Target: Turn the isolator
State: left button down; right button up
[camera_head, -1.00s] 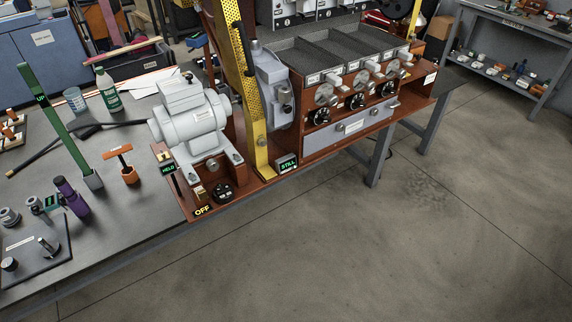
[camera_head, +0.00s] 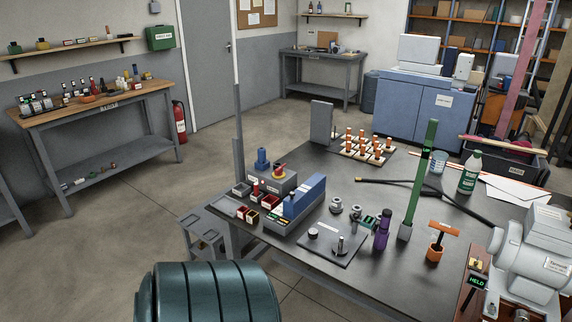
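A grey box (camera_head: 262,186) stands at the left end of the dark bench. On its top is a red rotary handle on a yellow base (camera_head: 279,171), which looks like an isolator switch. A blue upright part (camera_head: 262,159) stands beside it on the same box. The handle's exact angle is too small to read. At the bottom right a black "HELD" sign (camera_head: 477,282) with green letters stands by the grey motor (camera_head: 527,258). Neither of my grippers is in view.
Bare floor (camera_head: 150,225) lies left of the bench.

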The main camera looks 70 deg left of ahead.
aim_at(278, 172)
jog(key=u, duration=2.25)
jog(key=i+j+z, duration=0.2)
jog(key=i+z, duration=0.15)
jog(key=i, duration=0.15)
jog(key=i+j+z, duration=0.65)
jog(key=i+j, duration=0.2)
